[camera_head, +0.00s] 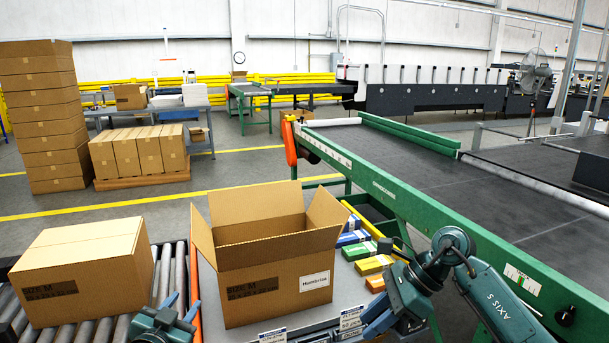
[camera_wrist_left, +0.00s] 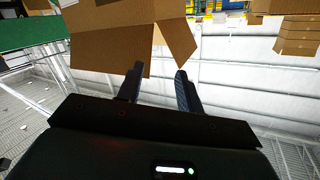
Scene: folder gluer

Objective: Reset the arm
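My left gripper (camera_head: 182,304) is at the bottom of the head view, between the closed box and the open box. Its two fingers stand apart, and the left wrist view also shows them apart with nothing between them (camera_wrist_left: 158,82). My right gripper (camera_head: 374,322) is at the lower right of the open box, pointing down and left. Its finger gap is not clear. The open cardboard box (camera_head: 275,285) has its flaps up and a white label; a box with spread flaps (camera_wrist_left: 115,30) also fills the upper left wrist view.
A closed size M box (camera_head: 85,270) lies on the roller conveyor (camera_head: 168,275) at left. Blue, green and yellow small boxes (camera_head: 373,264) lie right of the open box. A green-framed belt conveyor (camera_head: 400,210) runs along the right. Stacked boxes (camera_head: 45,115) stand at back left.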

